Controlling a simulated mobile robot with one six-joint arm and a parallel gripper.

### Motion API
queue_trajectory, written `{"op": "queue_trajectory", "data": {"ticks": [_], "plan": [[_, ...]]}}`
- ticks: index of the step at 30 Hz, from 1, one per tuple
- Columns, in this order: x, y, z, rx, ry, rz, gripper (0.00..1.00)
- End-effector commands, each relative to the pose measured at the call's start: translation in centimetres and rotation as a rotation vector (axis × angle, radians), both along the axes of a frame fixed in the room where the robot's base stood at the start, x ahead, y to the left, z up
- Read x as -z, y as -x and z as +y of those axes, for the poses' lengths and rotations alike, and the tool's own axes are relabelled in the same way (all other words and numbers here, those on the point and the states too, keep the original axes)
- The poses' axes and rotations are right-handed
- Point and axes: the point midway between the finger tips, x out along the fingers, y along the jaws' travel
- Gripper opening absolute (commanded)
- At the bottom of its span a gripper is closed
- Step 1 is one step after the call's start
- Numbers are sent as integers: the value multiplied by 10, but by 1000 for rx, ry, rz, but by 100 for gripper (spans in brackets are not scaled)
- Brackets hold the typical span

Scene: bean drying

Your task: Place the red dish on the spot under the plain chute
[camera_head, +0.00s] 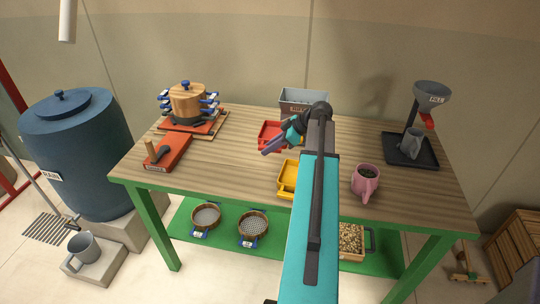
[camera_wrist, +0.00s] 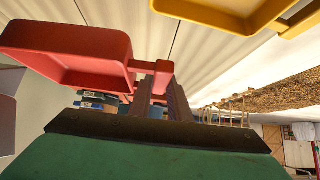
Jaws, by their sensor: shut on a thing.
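The red dish (camera_head: 268,133) is a shallow square tray with a short handle; it shows large in the wrist view (camera_wrist: 70,45). My gripper (camera_head: 272,146) is shut on its handle, with the two dark fingers (camera_wrist: 165,98) at the handle's end in the wrist view. The dish is at the middle of the wooden table's far half; whether it touches the table I cannot tell. A round wooden drum (camera_head: 187,103) with a blue knob and several blue-tipped side pieces stands at the back left. I cannot make out which part is the plain chute, or the spot under it.
A yellow dish (camera_head: 286,179) lies beside my arm, also in the wrist view (camera_wrist: 215,14). A pink mug (camera_head: 365,181) is right of it. A grey bin (camera_head: 303,97) stands behind, a mill (camera_head: 432,95) at right, a red block with wooden handle (camera_head: 172,153) at left. Table between is clear.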

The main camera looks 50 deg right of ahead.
Motion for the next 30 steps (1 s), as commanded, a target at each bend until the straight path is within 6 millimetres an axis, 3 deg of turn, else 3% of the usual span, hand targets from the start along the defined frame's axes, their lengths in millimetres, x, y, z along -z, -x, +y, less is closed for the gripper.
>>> {"op": "queue_trajectory", "data": {"ticks": [30], "plan": [[0, 61, 98, 0, 1, -2, 0]]}}
